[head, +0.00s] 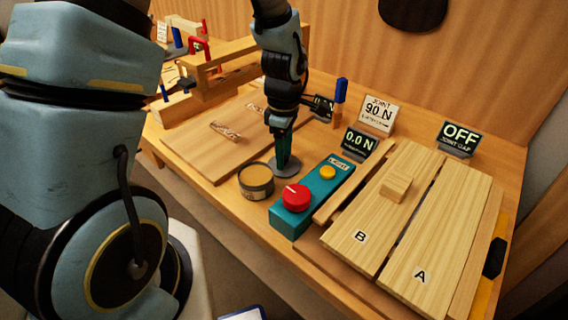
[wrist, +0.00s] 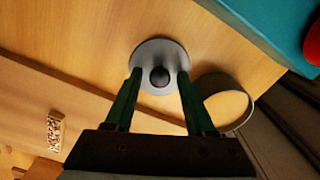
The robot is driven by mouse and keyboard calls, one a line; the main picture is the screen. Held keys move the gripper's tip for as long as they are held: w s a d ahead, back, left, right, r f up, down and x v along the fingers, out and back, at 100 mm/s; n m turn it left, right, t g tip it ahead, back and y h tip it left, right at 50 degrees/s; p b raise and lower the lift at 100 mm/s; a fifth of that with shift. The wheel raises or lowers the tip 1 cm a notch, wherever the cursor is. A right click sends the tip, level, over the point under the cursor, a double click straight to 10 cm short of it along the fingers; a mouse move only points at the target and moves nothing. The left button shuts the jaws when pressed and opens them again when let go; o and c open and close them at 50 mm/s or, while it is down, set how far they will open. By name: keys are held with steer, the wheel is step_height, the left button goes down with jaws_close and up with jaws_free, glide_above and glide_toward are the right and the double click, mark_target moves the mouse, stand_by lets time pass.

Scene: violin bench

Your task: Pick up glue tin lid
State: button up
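The glue tin lid (wrist: 145,54) is a grey disc with a dark round knob (wrist: 159,77). In the head view the lid (head: 287,173) lies on the bench just right of the glue tin. My gripper (wrist: 159,76) points down over the lid, its green fingers on either side of the knob with a gap to it on both sides. The gripper also shows in the head view (head: 283,162), where its fingers hide the knob. The open glue tin (head: 256,184) holds amber glue; its rim also shows in the wrist view (wrist: 247,103).
A teal box (head: 321,196) with a red knob stands close to the lid's right. Boards B (head: 362,222) and A (head: 428,240) lie farther right with a small wooden block (head: 397,189). A flat wooden board (head: 205,155) lies to the left.

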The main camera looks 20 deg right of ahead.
jaws_close()
steer(key=shift+r, duration=0.1)
stand_by(0.4)
